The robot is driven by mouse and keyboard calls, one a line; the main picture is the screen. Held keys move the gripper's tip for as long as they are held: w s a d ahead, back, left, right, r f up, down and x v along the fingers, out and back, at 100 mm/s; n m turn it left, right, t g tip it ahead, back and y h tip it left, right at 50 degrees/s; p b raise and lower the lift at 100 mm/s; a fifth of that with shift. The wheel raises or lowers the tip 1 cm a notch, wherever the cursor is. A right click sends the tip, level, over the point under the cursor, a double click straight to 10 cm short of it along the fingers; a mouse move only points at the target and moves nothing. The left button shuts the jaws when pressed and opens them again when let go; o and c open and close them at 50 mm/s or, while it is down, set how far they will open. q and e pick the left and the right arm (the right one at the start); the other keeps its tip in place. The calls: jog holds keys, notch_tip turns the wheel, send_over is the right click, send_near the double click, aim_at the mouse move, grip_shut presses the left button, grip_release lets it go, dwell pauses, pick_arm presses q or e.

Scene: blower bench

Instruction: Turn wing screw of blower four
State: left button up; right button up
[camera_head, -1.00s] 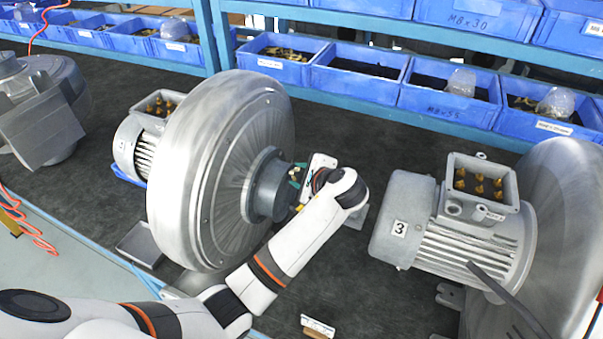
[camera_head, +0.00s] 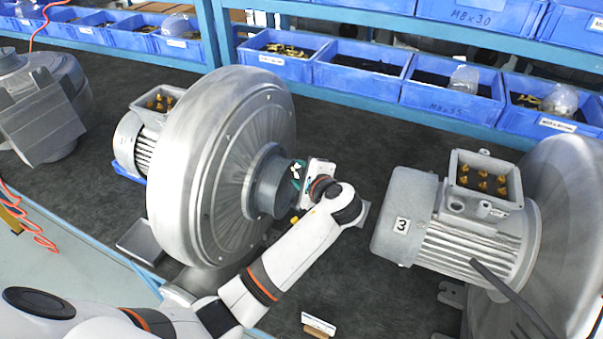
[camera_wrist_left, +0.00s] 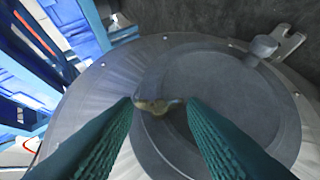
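A large silver blower (camera_head: 228,165) stands in the middle of the bench, its round dark grey hub facing right. The small tag on its motor is too small to read, so I cannot tell if it is blower four. In the left wrist view, a small brass-coloured wing screw (camera_wrist_left: 157,105) sits on the grey round face (camera_wrist_left: 215,90). My left gripper (camera_head: 296,176) is at the hub in the head view. In the wrist view its two green ribbed fingers (camera_wrist_left: 160,104) are apart, one on each side of the wing screw, with no clear contact. My right gripper is not in view.
Another blower, marked 3 (camera_head: 402,225), stands at the right, its motor towards the middle. A further blower (camera_head: 40,110) is at the far left. Blue bins (camera_head: 352,75) line the back. A grey knob (camera_wrist_left: 264,46) sits near the face's edge. Dark bench surface is free behind the gripper.

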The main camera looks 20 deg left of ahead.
pick_arm(q)
jog(key=o, duration=0.3)
jog(key=shift+w+a, duration=0.1)
jog(key=shift+o, duration=0.2)
jog(key=shift+s+d+r, duration=0.1)
jog(key=shift+s+d, duration=0.2)
jog(key=shift+d, duration=0.15)
jog(key=b+v, duration=0.3)
jog(key=v, duration=0.8)
jog(key=shift+s+a, duration=0.1)
